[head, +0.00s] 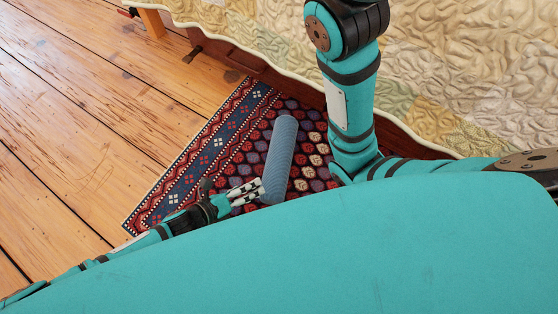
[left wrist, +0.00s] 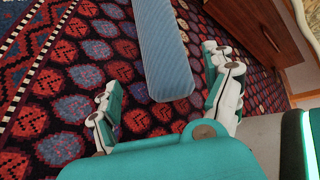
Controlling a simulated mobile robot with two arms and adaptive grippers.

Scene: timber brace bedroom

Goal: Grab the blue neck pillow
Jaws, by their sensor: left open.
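The blue neck pillow (head: 281,152) looks like a long ribbed roll and lies on the patterned rug. My left gripper (head: 246,192) is open at the pillow's near end, on its left side in the head view. In the left wrist view the pillow (left wrist: 161,48) runs away from me, and its near end lies between and slightly ahead of the spread fingers of the left gripper (left wrist: 163,80). Nothing is held there. I cannot tell whether a finger touches the pillow. My right gripper is not in view; only links of the right arm show.
The red and blue rug (head: 215,150) lies on a plank floor (head: 90,110). A bed with a pale quilt (head: 460,70) and a dark wooden side rail (head: 235,58) stands beyond the pillow. Bare floor is free at the left.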

